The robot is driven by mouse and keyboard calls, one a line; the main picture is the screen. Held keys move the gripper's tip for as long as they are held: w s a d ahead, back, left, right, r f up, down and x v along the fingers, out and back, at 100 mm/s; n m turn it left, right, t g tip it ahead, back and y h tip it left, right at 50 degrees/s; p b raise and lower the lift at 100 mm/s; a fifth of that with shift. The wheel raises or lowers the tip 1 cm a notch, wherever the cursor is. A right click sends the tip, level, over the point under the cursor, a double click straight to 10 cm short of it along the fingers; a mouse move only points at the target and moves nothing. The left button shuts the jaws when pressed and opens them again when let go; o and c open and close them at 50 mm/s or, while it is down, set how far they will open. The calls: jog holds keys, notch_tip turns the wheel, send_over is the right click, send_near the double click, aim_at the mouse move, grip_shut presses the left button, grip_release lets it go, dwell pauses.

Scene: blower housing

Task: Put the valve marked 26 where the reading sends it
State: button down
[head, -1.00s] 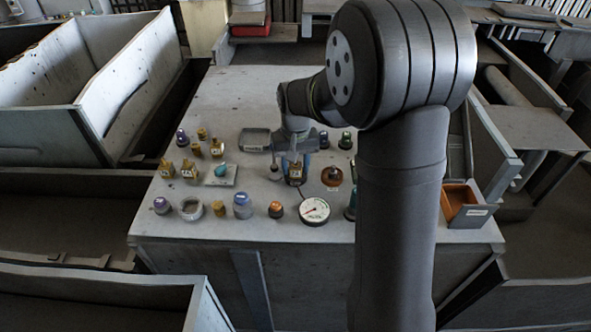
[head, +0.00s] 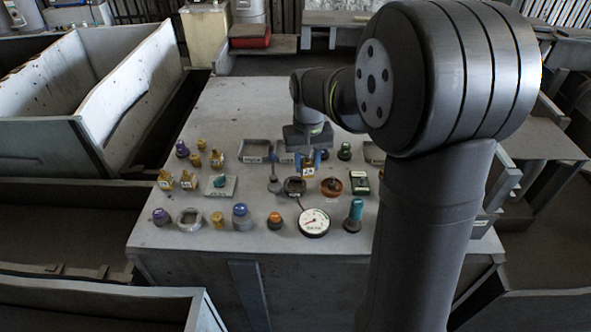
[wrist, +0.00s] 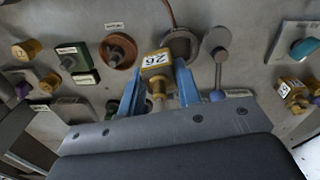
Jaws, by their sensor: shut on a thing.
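My gripper (head: 308,163) is shut on the valve marked 26 (wrist: 156,62), a brass-yellow block with a white label. In the wrist view the valve sits between my blue fingertips, its stem pointing back toward the palm. In the head view the valve (head: 308,171) shows just behind and right of a dark round socket (head: 294,186). That socket (wrist: 181,46) looks empty, and a cable runs from it to the white dial gauge (head: 314,223). The gauge's red needle points to the lower left; its scale is too small to read.
An orange-brown round dish (head: 331,187) and a green labelled box (head: 360,187) stand right of the socket. A grey lever (head: 274,175) stands left. Labelled trays (head: 255,151) line the back, partly behind my gripper.

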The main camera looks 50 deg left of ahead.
jog(key=w+d+r, duration=0.4)
jog(key=d+r, duration=0.1)
jog(key=d, duration=0.2)
jog(key=w+a+m, duration=0.2)
jog(key=w+a, duration=0.1)
jog(key=a, duration=1.7)
jog(key=s+a+f, duration=0.2)
jog(key=a, duration=0.1)
jog(key=s+a+f, duration=0.2)
jog(key=a, duration=0.1)
jog(key=s+a+f, duration=0.2)
jog(key=s+a, duration=0.1)
jog(key=shift+a+f, duration=0.25)
jog(key=shift+f, duration=0.15)
jog(key=shift+s+a+f, duration=0.1)
jog(key=shift+f, duration=1.95)
jog(key=shift+f, duration=0.15)
jog(key=c, duration=1)
grip_release()
jog(key=shift+c, duration=0.2)
